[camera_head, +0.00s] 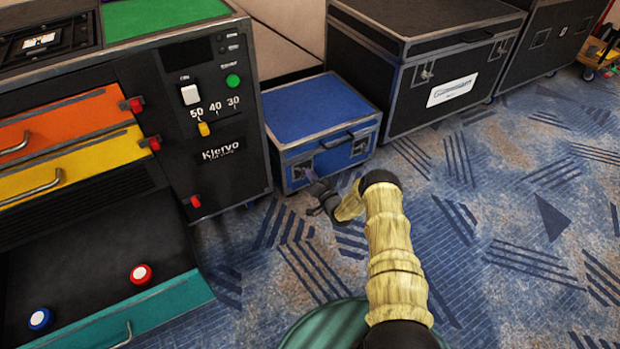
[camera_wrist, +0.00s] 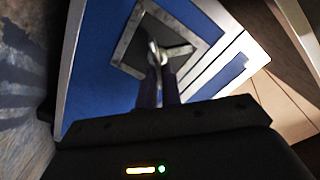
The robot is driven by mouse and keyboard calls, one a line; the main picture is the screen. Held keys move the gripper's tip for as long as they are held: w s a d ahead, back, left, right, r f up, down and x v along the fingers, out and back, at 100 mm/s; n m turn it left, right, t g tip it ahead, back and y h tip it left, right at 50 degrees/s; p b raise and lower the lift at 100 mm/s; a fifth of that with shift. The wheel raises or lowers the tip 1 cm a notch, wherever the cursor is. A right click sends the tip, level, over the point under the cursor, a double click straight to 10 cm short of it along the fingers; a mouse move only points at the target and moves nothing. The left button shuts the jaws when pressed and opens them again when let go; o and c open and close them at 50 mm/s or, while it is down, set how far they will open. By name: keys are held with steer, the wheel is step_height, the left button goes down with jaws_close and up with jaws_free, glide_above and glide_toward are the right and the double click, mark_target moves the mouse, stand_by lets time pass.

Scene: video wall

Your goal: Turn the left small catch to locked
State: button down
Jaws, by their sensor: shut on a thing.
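The left small catch (camera_head: 301,172) is on the front of the blue case (camera_head: 322,107), near its left end. In the wrist view the catch (camera_wrist: 155,48) is a silver piece on a dark diamond-looking plate with a metal frame. My gripper (camera_head: 311,178) reaches the case front from the right and below. In the wrist view my gripper (camera_wrist: 158,72) has its two fingers close together on the catch's knob. The fingers hide part of the knob. The right small catch (camera_head: 360,147) is on the same front, apart from my gripper.
A black control cabinet (camera_head: 210,175) with an open lower drawer (camera_head: 110,305) stands to the left. A large black case (camera_head: 420,70) stands behind to the right. A dark handle (camera_head: 337,141) sits between the catches. Patterned carpet (camera_head: 500,220) is clear at right.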

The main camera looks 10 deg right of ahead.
steer(key=shift+d+f+m+b, duration=0.15)
steer(key=shift+m+b, duration=0.6)
steer(key=shift+m, duration=0.8)
steer(key=shift+a+f+m+b, duration=0.1)
steer(key=shift+f+m+b, duration=0.15)
steer(key=shift+m+b, duration=0.9)
steer(key=shift+d+f+m+b, duration=0.15)
steer(key=shift+m+b, duration=0.25)
steer(key=shift+m, duration=1.5)
steer(key=c, duration=1.6)
jaws_free()
